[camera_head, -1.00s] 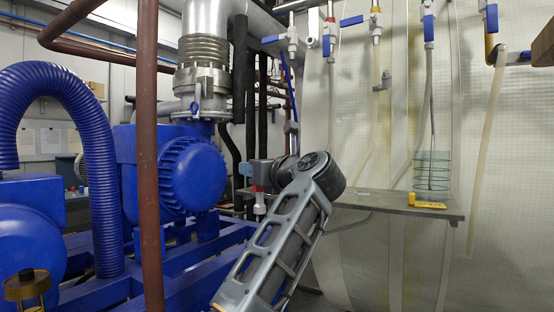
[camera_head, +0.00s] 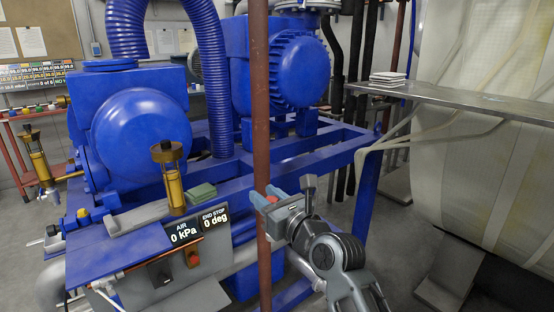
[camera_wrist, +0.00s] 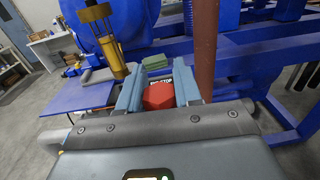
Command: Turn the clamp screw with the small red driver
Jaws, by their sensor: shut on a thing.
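My gripper (camera_head: 268,197) is in front of the thin brown-red upright pipe in the head view. In the wrist view its two blue-grey fingers (camera_wrist: 158,84) stand either side of a faceted red thing (camera_wrist: 158,97), which looks like the small red driver's handle. The gripper is shut on it. The driver's shaft and tip are hidden. I cannot make out the clamp screw in either view. A metal flange (camera_head: 296,5) shows only in part at the top edge of the head view.
The brown-red pipe (camera_head: 261,90) stands close to my gripper. A blue bench (camera_head: 110,248) at left carries a brass cylinder (camera_head: 173,190), green pads (camera_head: 201,193) and displays reading 0 kPa and 0 deg (camera_head: 199,228). A grey shelf (camera_head: 460,97) juts in at right. Blue pumps stand behind.

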